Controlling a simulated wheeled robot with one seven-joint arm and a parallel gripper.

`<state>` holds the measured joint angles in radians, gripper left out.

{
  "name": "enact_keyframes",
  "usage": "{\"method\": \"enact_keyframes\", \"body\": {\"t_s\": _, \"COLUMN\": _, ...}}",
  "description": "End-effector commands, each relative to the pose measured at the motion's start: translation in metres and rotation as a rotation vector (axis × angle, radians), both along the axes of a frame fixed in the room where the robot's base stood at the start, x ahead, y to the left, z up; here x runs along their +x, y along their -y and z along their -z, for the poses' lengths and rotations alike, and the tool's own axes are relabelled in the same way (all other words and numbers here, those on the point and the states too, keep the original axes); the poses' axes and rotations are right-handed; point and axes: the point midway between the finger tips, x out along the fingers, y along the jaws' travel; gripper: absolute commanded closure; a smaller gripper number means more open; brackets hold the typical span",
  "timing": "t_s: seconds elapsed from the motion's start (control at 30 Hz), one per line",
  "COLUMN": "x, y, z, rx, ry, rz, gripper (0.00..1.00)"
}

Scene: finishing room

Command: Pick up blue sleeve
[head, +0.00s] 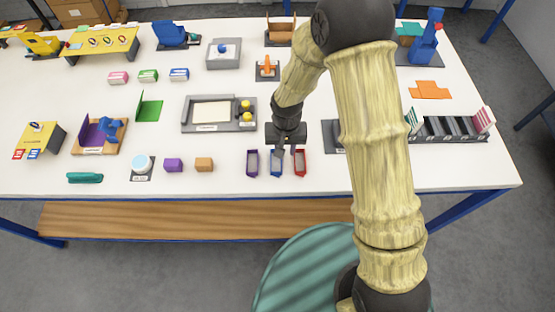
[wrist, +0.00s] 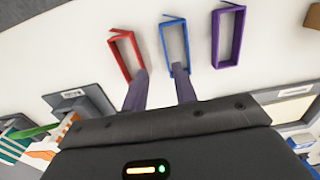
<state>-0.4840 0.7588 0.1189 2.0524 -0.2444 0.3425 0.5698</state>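The blue sleeve (head: 276,173) is an open rectangular frame lying on the white table near its front edge. It also shows in the wrist view (wrist: 187,45), between the red sleeve (wrist: 137,49) and the purple sleeve (wrist: 241,36). My gripper (wrist: 159,70) is open and empty, its two fingers apart. In the wrist view one fingertip overlaps the near end of the blue sleeve and the other overlaps the near end of the red one. In the head view my gripper (head: 285,150) hangs just behind the sleeves; its height above the table is hard to tell.
The white table (head: 330,185) is crowded. A grey tray with yellow knobs (head: 190,128) stands left of my gripper. A grey slotted rack (head: 450,138) stands at right.

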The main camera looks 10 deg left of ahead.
Motion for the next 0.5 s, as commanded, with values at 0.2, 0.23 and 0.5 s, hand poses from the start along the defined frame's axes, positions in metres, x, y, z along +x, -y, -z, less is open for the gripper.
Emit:
{"method": "enact_keyframes", "body": {"t_s": 0.2, "x": -0.003, "y": -0.007, "z": 0.003, "rx": -0.001, "ry": -0.002, "rz": -0.014, "gripper": 0.72}}
{"method": "enact_keyframes", "body": {"t_s": 0.23, "x": -0.004, "y": -0.007, "z": 0.005, "rx": -0.003, "ry": -0.002, "rz": -0.016, "gripper": 0.72}}
{"method": "enact_keyframes", "body": {"t_s": 0.5, "x": -0.002, "y": -0.01, "z": 0.032, "rx": -0.003, "ry": -0.004, "rz": -0.009, "gripper": 0.72}}
